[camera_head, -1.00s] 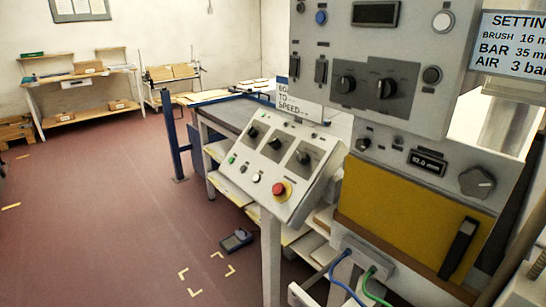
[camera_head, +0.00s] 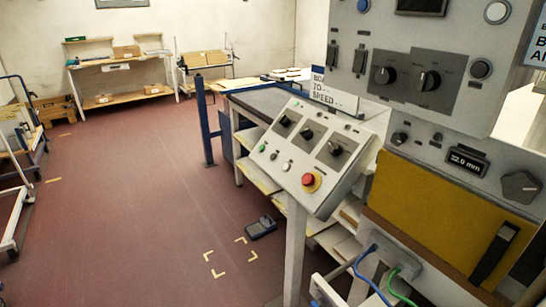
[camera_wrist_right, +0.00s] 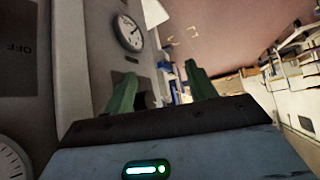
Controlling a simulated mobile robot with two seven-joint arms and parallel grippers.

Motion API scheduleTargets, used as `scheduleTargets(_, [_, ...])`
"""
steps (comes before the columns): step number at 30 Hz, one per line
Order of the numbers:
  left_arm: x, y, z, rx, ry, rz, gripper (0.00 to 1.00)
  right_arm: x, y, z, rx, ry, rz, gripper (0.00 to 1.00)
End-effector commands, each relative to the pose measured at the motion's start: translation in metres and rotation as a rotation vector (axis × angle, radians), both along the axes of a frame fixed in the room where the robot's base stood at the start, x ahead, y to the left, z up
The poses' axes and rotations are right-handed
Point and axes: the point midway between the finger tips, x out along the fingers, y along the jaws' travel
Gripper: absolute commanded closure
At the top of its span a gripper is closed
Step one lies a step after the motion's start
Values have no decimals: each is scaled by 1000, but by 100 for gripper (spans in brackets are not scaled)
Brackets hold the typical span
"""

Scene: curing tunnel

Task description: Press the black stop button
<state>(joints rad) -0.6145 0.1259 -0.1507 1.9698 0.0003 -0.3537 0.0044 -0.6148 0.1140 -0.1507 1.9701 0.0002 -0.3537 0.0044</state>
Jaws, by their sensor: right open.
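The sloped grey console (camera_head: 262,170) stands at the middle of the head view. It carries several black knobs, a green button (camera_head: 262,148), a small dark button (camera_head: 273,155), a white button (camera_head: 286,166) and a red mushroom button (camera_head: 311,181). A round dark button (camera_head: 480,69) sits on the upright grey panel (camera_head: 400,110) to the right. I cannot tell which dark button is the stop button. My right gripper (camera_wrist_right: 160,72) is open in the right wrist view, with nothing seen between its green fingers. Neither gripper shows in the head view.
A yellow panel (camera_head: 425,210) and blue and green cables (camera_head: 372,280) are at the lower right. A blue post (camera_head: 205,125) stands behind the console. A grey-blue device (camera_head: 261,228) lies on the open floor. A round gauge (camera_wrist_right: 128,32) is close to my right gripper.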

Motion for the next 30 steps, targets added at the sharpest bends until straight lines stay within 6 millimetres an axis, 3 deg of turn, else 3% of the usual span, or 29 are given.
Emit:
scheduleTargets(5, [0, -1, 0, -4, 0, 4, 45, 0, 0, 0, 0, 0, 0, 44])
scheduleTargets(18, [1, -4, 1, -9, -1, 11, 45, 0, -1, 0, -4, 0, 4, 100])
scheduleTargets(30, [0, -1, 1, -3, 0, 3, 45, 0, -3, 0, -8, -1, 9, 100])
